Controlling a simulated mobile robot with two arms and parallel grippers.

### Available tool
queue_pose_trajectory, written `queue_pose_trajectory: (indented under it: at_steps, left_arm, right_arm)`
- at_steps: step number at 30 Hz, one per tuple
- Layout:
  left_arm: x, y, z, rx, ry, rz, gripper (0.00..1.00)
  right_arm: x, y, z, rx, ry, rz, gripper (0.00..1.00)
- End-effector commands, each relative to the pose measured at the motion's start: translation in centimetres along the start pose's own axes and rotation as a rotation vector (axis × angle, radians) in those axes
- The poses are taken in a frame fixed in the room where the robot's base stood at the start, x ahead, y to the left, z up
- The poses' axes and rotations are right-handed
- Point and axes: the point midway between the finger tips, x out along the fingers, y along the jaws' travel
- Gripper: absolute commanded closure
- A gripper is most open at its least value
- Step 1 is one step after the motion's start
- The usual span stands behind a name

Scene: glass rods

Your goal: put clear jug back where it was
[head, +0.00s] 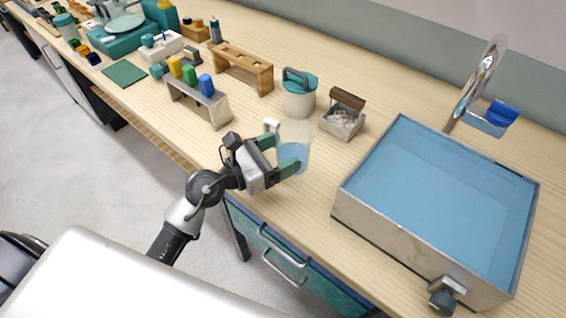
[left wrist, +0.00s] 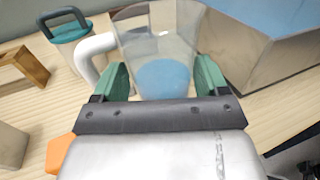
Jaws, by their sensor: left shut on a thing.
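The clear jug (head: 295,143) is see-through with a white handle and a blue bottom. My left gripper (head: 281,153) is shut on the jug's body, with one green finger on each side. In the left wrist view the jug (left wrist: 160,50) stands upright between the green fingers of the left gripper (left wrist: 161,82), its white handle to the left. In the head view it is at the front part of the wooden counter (head: 290,215); I cannot tell whether its base touches the wood. My right gripper is not in view.
A large blue-lined basin (head: 440,190) with a tap (head: 480,80) stands to the right. Behind the jug are a teal-lidded canister (head: 299,98) and a small box of pale pieces (head: 341,120). A wooden rack (head: 241,70) and a rack with coloured blocks (head: 199,102) stand left.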

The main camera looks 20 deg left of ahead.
Motion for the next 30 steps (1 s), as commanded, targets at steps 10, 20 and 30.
queue_pose_trajectory:
  at_steps: [10,20,30]
  left_arm:
    - [0.7,0.1,-3.9,-0.003,0.000,0.000,0.56]
    - [0.7,0.1,-4.3,0.000,-0.002,0.001,0.56]
    - [0.7,0.1,-4.8,0.000,0.000,0.000,0.00]
  right_arm:
    - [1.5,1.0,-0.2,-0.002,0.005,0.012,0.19]
    - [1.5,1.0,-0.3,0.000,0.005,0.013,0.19]
    - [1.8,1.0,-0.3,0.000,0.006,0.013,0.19]
